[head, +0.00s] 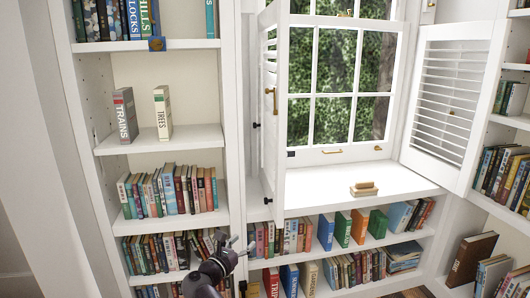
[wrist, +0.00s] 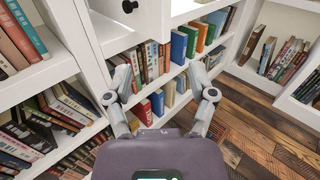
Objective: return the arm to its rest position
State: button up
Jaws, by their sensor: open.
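My gripper (wrist: 162,92) is open and empty in the wrist view, its two grey fingers spread apart in front of the low bookshelves. In the head view my gripper (head: 240,246) shows at the bottom, at the end of my dark arm, in front of the lower shelves of the left bookcase. No object is between the fingers.
A white left bookcase (head: 158,143) holds books, with a TRAINS book (head: 125,115) and a TREES book (head: 163,112) upright. Open shutters (head: 445,95) flank the window. The plank floor (wrist: 262,130) is clear at right.

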jog(key=w+a+r+n+t+y, duration=0.1)
jog(key=w+r+n+t+y, duration=0.35)
jog(key=n+y, duration=0.85)
jog(key=s+d+f+n+g+y, duration=0.15)
jog(key=d+f+n+g, duration=0.25)
jog(key=f+n+g, duration=0.55)
jog(key=s+d+f+n+g+y, duration=0.15)
jog(key=d+f+n, duration=0.4)
jog(key=n, duration=0.85)
jog(key=s+d+f+n+g+h, duration=0.3)
jog(key=s+d+f+g, duration=0.1)
jog(key=s+d, duration=0.35)
jog(key=s+d+f+n+g+h, duration=0.35)
jog(key=s+d+g, duration=0.2)
jog(key=d, duration=0.25)
notch_tip(320, 180, up, 31)
jog(key=m+p, duration=0.1)
jog(key=p, duration=3)
jog(key=shift+s+a+f+t, duration=0.2)
jog(key=shift+s+t, duration=0.1)
jog(key=shift+s, duration=0.15)
